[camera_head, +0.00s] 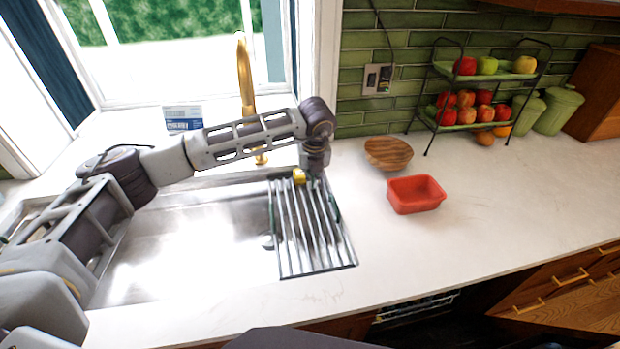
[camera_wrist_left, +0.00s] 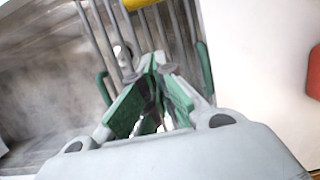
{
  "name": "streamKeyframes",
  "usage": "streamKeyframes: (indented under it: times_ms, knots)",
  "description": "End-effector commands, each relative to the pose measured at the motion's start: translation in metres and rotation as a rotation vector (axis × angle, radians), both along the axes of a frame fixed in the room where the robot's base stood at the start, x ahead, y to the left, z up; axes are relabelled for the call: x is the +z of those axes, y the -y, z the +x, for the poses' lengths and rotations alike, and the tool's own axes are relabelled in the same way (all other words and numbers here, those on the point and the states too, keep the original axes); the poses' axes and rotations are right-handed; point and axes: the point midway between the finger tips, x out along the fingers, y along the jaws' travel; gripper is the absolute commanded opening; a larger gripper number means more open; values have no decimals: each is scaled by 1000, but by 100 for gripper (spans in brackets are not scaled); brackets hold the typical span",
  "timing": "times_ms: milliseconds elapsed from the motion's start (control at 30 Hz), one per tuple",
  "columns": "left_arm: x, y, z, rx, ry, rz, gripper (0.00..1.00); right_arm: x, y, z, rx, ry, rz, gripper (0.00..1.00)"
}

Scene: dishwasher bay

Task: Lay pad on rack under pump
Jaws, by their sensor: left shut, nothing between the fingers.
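The rack (camera_head: 312,250) is a grid of metal bars with green side pieces, laid across the right end of the sink. A small yellow block (camera_head: 299,176), possibly the pad, is at the rack's back end. It also shows at the top edge of the left wrist view (camera_wrist_left: 138,3), over the bars. My left gripper (camera_head: 318,182) points down above the rack's back part, just right of the yellow block. In the wrist view its green-padded fingers (camera_wrist_left: 153,62) are shut and empty, apart from the block. I cannot identify a pump. My right gripper is not in view.
A gold faucet (camera_head: 245,85) stands behind the sink (camera_head: 180,240). A blue and white box (camera_head: 183,118) is on the left. Right of the rack are a wooden bowl (camera_head: 388,153), a red tub (camera_head: 415,194) and a fruit stand (camera_head: 440,68). The front right counter is clear.

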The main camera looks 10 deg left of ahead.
Motion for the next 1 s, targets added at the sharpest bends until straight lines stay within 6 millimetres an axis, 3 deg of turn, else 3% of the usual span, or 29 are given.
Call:
streamKeyframes:
  times_ms: [333, 667, 1000]
  knots:
    - [0, 0, 0, 0, 0, 0, 0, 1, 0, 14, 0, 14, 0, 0]
    - [-3, 0, 1, 0, -1, 1, 0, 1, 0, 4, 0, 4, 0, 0]
    - [-31, -3, 7, 0, -2, 1, 0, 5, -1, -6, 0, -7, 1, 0]
